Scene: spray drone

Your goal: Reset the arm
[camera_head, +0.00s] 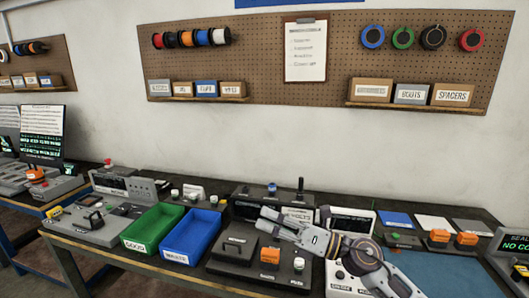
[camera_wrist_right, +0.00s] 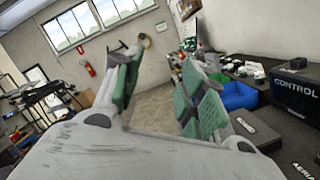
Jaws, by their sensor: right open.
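My right gripper (camera_head: 270,222) is over the workbench in the head view, pointing left, above the dark fixtures right of the blue bin. Its arm comes in from the lower right. In the right wrist view its two green-padded fingers (camera_wrist_right: 155,95) stand apart with nothing between them. My left gripper is in neither view.
A green bin (camera_head: 152,222) and a blue bin (camera_head: 219,232) stand left of my right gripper. Dark fixtures with orange parts (camera_head: 270,256) lie below it. A control box (camera_wrist_right: 297,92) is close on the right in the wrist view. A blue mat (camera_head: 435,272) lies at right.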

